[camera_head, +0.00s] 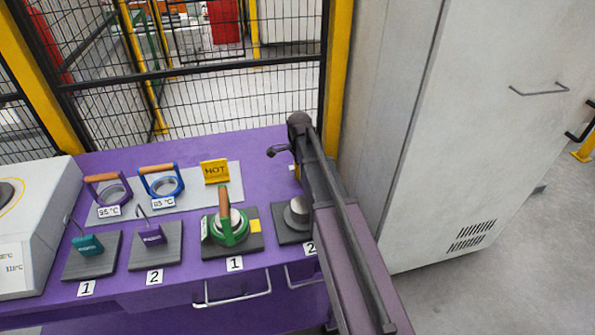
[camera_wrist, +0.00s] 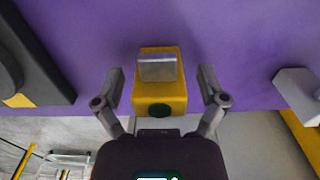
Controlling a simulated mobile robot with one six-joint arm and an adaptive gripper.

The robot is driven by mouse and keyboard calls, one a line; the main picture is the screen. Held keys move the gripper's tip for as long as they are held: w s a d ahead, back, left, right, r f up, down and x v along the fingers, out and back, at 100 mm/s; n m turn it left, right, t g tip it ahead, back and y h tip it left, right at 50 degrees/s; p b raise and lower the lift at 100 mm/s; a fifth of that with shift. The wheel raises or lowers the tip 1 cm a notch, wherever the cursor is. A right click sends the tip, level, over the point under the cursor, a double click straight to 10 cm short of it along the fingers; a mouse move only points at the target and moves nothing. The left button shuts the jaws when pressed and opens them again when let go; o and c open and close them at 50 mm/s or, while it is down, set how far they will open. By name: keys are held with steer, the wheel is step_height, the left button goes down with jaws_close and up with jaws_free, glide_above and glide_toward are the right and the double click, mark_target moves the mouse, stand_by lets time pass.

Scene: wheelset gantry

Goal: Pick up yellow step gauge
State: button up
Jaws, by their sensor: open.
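The yellow step gauge (camera_wrist: 160,97) is a yellow block with a grey metal step on top and a dark round spot on its near face. In the wrist view it sits over the purple table near the front edge, between my fingers. My gripper (camera_wrist: 161,78) is open, with one finger on each side of the gauge and a visible gap on both sides. In the head view my arm blocks the sight of the gauge and most of the gripper.
The purple table (camera_head: 185,258) holds a green ring with a wooden handle (camera_head: 228,228) on a dark pad, two handled rings (camera_head: 160,182) and a yellow HOT sign (camera_head: 215,171). A metal cylinder (camera_head: 296,213) stands beside my arm. A grey cabinet (camera_head: 460,130) is on the right.

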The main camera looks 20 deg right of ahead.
steer(key=shift+c, duration=0.2)
jaws_close()
steer(key=shift+r, duration=0.15)
step_height(320, 180, up, 10)
steer(key=p, duration=1)
stand_by(1.0)
